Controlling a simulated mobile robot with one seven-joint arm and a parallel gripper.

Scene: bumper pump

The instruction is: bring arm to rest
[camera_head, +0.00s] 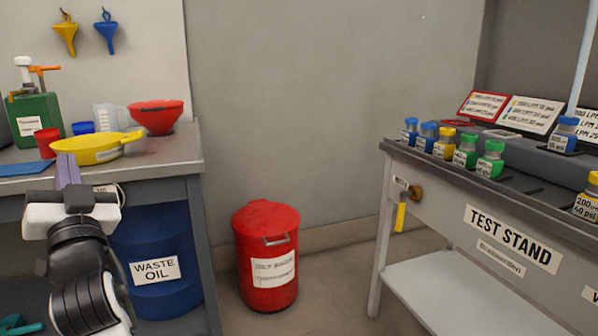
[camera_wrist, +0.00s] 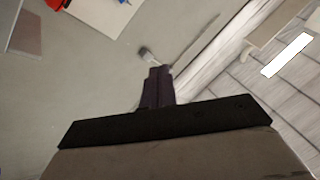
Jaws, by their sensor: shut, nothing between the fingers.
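My gripper (camera_head: 68,170) is at the lower left in the head view, in front of the left workbench (camera_head: 185,160). Its fingers point up, beside the yellow funnel (camera_head: 95,150) in the picture; I cannot tell how near they are in depth. In the wrist view its fingers (camera_wrist: 158,85) are together at the centre with nothing between them. The wrist view looks toward a wall and a ceiling-like panelled surface, with no object close to the fingertips.
The workbench bears a green jug (camera_head: 36,118), a red funnel (camera_head: 157,117) and red and blue cups. A blue waste oil drum (camera_head: 150,240) stands below. A red bin (camera_head: 266,225) stands on the floor, left of the test stand (camera_head: 470,215) with several capped bottles. The floor between them is clear.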

